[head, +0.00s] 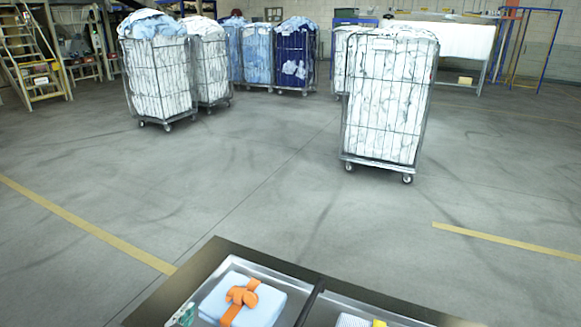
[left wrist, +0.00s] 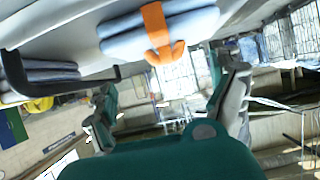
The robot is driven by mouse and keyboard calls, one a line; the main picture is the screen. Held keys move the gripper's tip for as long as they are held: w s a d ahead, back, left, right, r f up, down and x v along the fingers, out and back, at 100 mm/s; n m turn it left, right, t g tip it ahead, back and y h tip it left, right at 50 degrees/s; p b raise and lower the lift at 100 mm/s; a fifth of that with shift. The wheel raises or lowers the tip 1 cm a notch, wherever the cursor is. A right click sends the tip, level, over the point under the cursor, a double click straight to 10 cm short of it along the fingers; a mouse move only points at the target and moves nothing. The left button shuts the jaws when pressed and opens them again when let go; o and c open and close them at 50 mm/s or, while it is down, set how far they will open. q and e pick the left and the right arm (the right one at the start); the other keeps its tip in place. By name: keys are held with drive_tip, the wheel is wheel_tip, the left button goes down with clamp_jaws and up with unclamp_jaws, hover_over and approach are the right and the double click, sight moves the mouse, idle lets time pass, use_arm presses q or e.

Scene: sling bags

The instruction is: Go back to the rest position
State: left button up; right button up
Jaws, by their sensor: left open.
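A light-blue folded bundle with an orange strap (head: 269,304) lies in a steel tray (head: 270,266) at the bottom of the head view. The same bundle shows at the top of the tilted left wrist view (left wrist: 195,25), beyond the fingers. My left gripper (left wrist: 168,78) has its green-and-grey fingers spread apart, with nothing held between them. In the head view only a small green piece, seemingly of this gripper, shows at the bottom edge beside the bundle. My right gripper is in neither view.
A second bundle with a yellow part (head: 379,323) is cut off at the bottom of the head view. A dark table edge (head: 215,252) borders the trays. Wheeled laundry cages, one nearer (head: 388,100), stand on the grey floor; the floor between is clear.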

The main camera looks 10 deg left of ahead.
use_arm(q)
drive_tip(key=s+f+n+g+y, duration=0.15)
drive_tip(key=s+f+g, duration=0.3)
drive_tip(key=s, duration=0.65)
drive_tip(key=s+f+g+y, duration=0.3)
drive_tip(key=s+f+g, duration=0.15)
drive_tip(key=s, duration=0.65)
wheel_tip(320, 180, down, 28)
drive_tip(key=s, duration=0.2)
drive_tip(key=s+a+f+g, duration=0.2)
drive_tip(key=s+f, duration=1.3)
drive_tip(key=shift+s, duration=0.2)
